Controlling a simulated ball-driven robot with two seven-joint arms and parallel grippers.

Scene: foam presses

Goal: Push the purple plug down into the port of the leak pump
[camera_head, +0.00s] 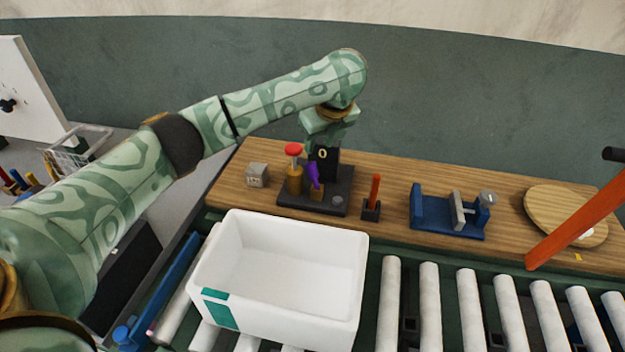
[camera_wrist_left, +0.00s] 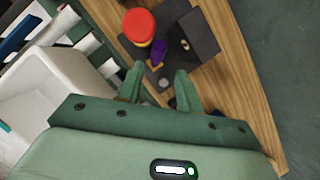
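The leak pump has a dark base (camera_head: 335,197) with a red-topped brass post (camera_head: 293,168), a second brass post (camera_head: 316,194) and a black upright block. The purple plug (camera_head: 313,172) stands tilted at the top of the second post; how deep it sits I cannot tell. In the left wrist view the plug (camera_wrist_left: 157,58) shows just beyond the fingertips, beside the red knob (camera_wrist_left: 138,25). My left gripper (camera_wrist_left: 158,84) is open and empty, its fingers apart above the pump. In the head view its fingers are partly lost against the black block. My right gripper is not in view.
A grey block (camera_head: 257,174) stands left of the pump. A red-handled tool in a dark holder (camera_head: 371,213) and a blue vise-like fixture (camera_head: 430,215) stand right. A white bin (camera_head: 335,312) sits on rollers in front. An orange bar (camera_head: 575,228) crosses at the right.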

